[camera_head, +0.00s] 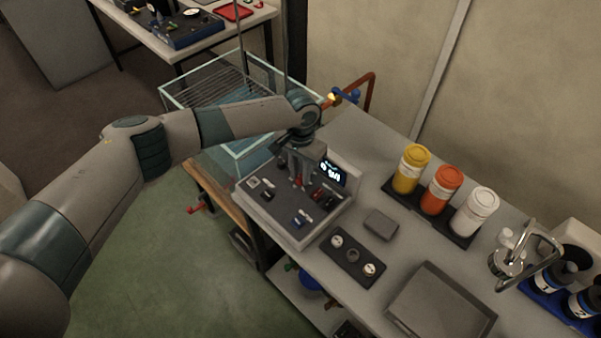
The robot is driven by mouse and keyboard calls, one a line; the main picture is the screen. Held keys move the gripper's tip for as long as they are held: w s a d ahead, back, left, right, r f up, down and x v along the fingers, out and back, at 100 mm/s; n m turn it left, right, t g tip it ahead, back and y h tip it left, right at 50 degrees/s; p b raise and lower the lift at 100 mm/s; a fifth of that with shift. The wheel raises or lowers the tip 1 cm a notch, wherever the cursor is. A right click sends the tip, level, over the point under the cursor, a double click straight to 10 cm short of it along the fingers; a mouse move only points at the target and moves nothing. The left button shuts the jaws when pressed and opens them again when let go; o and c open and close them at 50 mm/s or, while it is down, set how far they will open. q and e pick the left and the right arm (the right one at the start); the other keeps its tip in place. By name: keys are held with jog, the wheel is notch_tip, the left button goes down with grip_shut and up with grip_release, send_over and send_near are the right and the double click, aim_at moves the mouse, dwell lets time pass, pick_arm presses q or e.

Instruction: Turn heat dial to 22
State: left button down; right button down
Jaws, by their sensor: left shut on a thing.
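A grey control panel (273,208) with several small knobs and switches sits on the near left end of the bench. Its lit display (331,172) shows blurred digits that I cannot read with confidence. My left gripper (299,183) points down over the upper middle of the panel, with its fingers shut at a small red part there. The heat dial itself is not clearly visible; the fingers cover that spot, so I cannot tell its setting. My right gripper is not in view.
Yellow (411,169), orange (441,189) and white (474,212) jars stand in a dark rack. A dark strip with round pieces (352,256), a small grey block (381,224) and a grey tray (440,306) lie on the bench. A glass tank (180,98) stands behind my left arm.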

pick_arm(q)
jog(key=m, duration=0.8)
jog(key=shift+m+b, duration=0.3)
jog(key=shift+b, duration=0.1)
jog(key=m, duration=0.4)
jog(key=shift+m+b, duration=0.3)
jog(key=shift+b, duration=0.05)
jog(key=m+b, duration=0.1)
jog(key=m, duration=0.3)
jog(key=m+b, duration=0.1)
jog(key=m, duration=0.3)
jog(key=shift+w, duration=0.1)
jog(key=m+b, duration=0.1)
jog(key=m, duration=0.3)
jog(key=shift+m, duration=0.3)
jog(key=m+b, duration=0.2)
jog(key=m, duration=0.2)
jog(key=shift+m, duration=0.3)
jog(key=shift+r+m+b, duration=0.1)
jog(key=shift+m+b, duration=0.45)
jog(key=shift+m, duration=1.35)
